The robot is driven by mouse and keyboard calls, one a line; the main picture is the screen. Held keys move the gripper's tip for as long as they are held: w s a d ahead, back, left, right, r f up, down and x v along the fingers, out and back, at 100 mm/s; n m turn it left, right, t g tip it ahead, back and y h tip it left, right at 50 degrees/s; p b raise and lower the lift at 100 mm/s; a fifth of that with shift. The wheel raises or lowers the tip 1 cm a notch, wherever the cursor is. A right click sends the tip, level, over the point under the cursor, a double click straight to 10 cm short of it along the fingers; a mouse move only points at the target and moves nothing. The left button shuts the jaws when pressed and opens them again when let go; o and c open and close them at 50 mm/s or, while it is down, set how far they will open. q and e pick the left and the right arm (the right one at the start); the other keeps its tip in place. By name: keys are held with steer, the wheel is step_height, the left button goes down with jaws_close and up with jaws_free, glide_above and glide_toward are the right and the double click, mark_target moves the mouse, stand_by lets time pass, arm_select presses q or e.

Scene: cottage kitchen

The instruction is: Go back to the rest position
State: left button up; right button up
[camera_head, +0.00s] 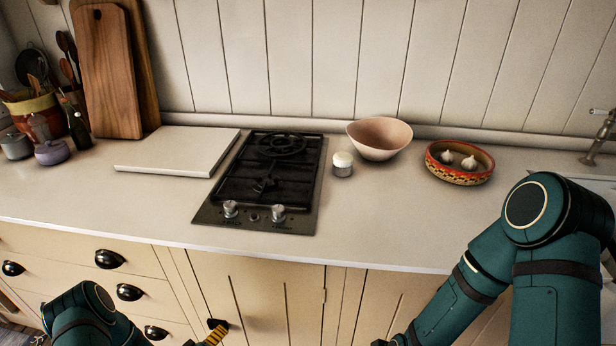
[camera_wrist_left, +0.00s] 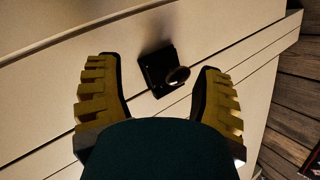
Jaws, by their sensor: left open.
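My left gripper (camera_wrist_left: 160,68) is open in the left wrist view, its two yellow ridged fingers spread apart. A dark drawer handle (camera_wrist_left: 165,72) shows between and beyond the fingers, on a cream front; whether they touch is hard to tell, but nothing is clasped. In the head view only a yellow tip of the left gripper (camera_head: 215,336) shows at the bottom edge, in front of the cabinets and below the counter edge. My right arm comes in at the lower right, bent; its gripper is outside the picture.
The counter (camera_head: 400,215) holds a gas hob (camera_head: 268,185), a white board (camera_head: 180,150), a small jar (camera_head: 342,165), a pink bowl (camera_head: 379,138) and a patterned dish (camera_head: 459,162) with garlic. Wooden boards (camera_head: 107,75) lean at left. The counter front right of the hob is clear.

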arm_select(q)
steer(key=s+d+r+m+g, duration=0.4)
steer(key=s+d+r+g, duration=0.2)
steer(key=s+d, duration=0.35)
steer(key=s+d+r+m+g, duration=0.3)
steer(key=s+d+r+g, duration=0.35)
steer(key=s+d, duration=0.35)
steer(key=w+r+m+t, duration=0.2)
steer(key=w+r, duration=0.3)
steer(key=shift+d+r+t, duration=0.2)
steer(key=shift+d+t, duration=0.15)
steer(key=shift+d, duration=0.05)
steer(key=shift+w, duration=0.1)
